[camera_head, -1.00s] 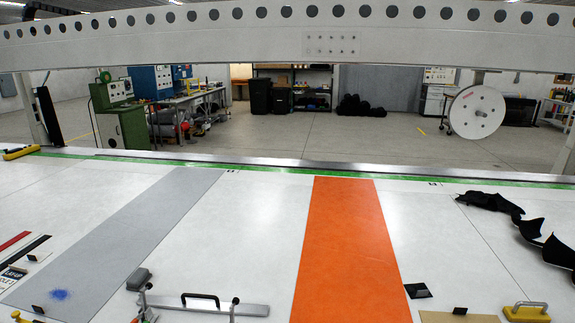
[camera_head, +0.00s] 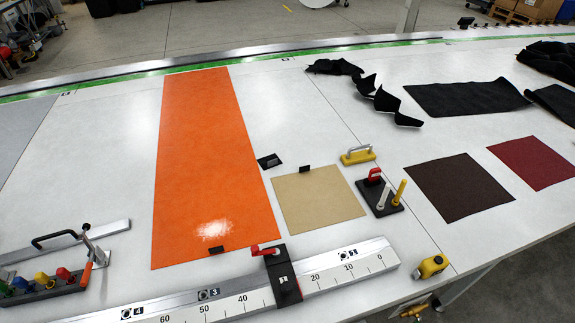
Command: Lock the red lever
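A red lever (camera_head: 264,250) sits on top of a black clamp block (camera_head: 281,275) that straddles the white ruler rail (camera_head: 335,273) at the front of the table. The lever points left and looks roughly flat, with its free end over the rail's back edge. I cannot tell from this view whether it is locked. A second red handle (camera_head: 375,174) sits on a black base (camera_head: 381,200) farther back, beside white and yellow pegs. Neither of my grippers is in view.
An orange strip (camera_head: 205,160) and a tan square (camera_head: 318,199) lie behind the rail. A yellow-handled block (camera_head: 358,155), a yellow tape measure (camera_head: 431,266) and dark red squares (camera_head: 458,187) lie right. A toggle clamp (camera_head: 94,247) stands left. The table's front edge runs lower right.

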